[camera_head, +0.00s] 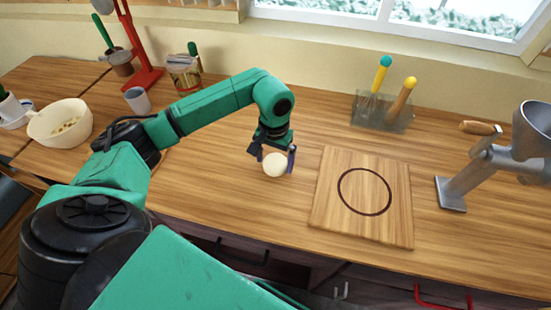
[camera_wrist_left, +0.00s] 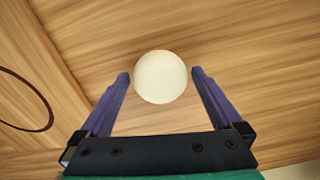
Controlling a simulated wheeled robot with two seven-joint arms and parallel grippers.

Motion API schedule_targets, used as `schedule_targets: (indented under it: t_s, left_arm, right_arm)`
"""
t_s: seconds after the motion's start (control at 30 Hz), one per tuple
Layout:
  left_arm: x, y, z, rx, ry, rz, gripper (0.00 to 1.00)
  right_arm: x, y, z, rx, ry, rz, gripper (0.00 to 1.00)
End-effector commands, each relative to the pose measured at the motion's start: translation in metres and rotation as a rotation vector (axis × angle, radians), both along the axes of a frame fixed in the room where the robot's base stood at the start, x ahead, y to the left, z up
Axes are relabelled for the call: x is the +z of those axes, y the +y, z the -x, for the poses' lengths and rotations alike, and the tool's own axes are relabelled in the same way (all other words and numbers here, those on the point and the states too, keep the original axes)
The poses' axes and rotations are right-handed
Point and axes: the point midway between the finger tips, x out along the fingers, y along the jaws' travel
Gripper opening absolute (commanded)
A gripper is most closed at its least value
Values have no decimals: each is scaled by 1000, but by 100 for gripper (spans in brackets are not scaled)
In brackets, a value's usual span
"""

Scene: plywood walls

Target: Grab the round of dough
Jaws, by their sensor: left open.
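The round of dough (camera_head: 275,165) is a pale ball on the wooden worktop, left of the board. My left gripper (camera_head: 273,158) is over it, pointing down, with its fingers apart on either side of the ball. In the left wrist view the dough (camera_wrist_left: 160,77) sits between the tips of the two purple fingers of my left gripper (camera_wrist_left: 161,82). My right gripper is not in view.
A wooden board (camera_head: 326,206) with a dark ring lies right of the dough. A utensil holder (camera_head: 383,112) stands behind it, and a grey metal device (camera_head: 453,193) stands at right. A cream bowl (camera_head: 60,124) is at far left. Worktop around the dough is clear.

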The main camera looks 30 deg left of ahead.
Motion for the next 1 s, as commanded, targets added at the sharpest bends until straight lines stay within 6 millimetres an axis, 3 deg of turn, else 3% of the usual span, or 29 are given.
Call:
schedule_targets:
  t_s: [0.17, 0.2, 0.37, 0.4, 0.77, 0.87, 1.0]
  left_arm:
    - [-3, 0, 0, -1, -2, 1, 100]
    - [-3, 0, 0, -1, -2, 1, 96]
    - [-3, 0, 0, 0, -1, 1, 35]
    - [-3, 0, 0, 0, -2, 1, 29]
    - [8, 0, -2, 0, -6, 1, 29]
    - [25, 0, -2, -2, -8, -1, 29]
    - [71, -1, -3, -1, -12, 2, 29]
  right_arm:
    - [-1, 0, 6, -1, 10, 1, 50]
    - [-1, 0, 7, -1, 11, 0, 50]
    - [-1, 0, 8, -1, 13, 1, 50]
    - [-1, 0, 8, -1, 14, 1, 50]
    - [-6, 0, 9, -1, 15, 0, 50]
    - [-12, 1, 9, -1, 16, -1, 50]
    - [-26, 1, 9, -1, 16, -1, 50]
